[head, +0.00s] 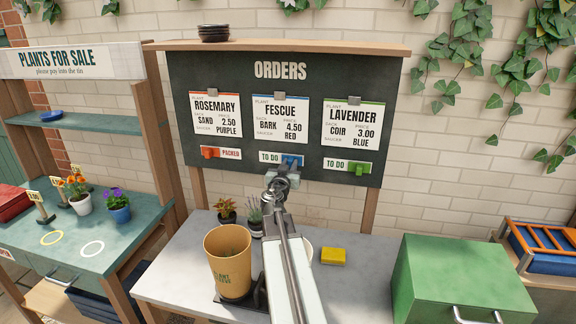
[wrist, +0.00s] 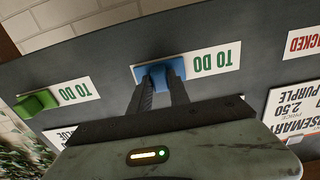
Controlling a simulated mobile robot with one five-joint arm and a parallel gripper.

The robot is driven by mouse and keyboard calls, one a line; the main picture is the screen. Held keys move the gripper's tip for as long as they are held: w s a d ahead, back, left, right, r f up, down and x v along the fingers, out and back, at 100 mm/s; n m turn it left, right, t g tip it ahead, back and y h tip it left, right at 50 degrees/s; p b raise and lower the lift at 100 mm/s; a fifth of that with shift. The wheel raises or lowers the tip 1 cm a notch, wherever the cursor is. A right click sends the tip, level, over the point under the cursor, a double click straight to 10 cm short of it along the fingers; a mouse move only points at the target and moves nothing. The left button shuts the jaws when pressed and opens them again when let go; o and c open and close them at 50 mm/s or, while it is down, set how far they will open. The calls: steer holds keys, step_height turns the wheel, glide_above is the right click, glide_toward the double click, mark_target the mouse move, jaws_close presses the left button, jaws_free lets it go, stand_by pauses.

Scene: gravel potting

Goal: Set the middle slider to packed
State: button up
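The orders board (head: 230,80) has three sliders in a row under its cards. The middle slider (head: 292,161) is blue, under the Fescue card (head: 280,119), at the right end of its strip, with TO DO showing to its left. My gripper (head: 284,176) is up at the board, at this slider. In the wrist view, which is upside down, the fingers of my gripper (wrist: 161,82) reach onto the blue knob (wrist: 177,69), close together with blue between the tips. They look shut on it. The fingers hide part of the knob.
The red slider (head: 210,153) shows PACKED; the green slider (head: 359,168) shows TO DO.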

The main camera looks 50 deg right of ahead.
jaws_close()
stand_by(0.8)
stand_by(0.4)
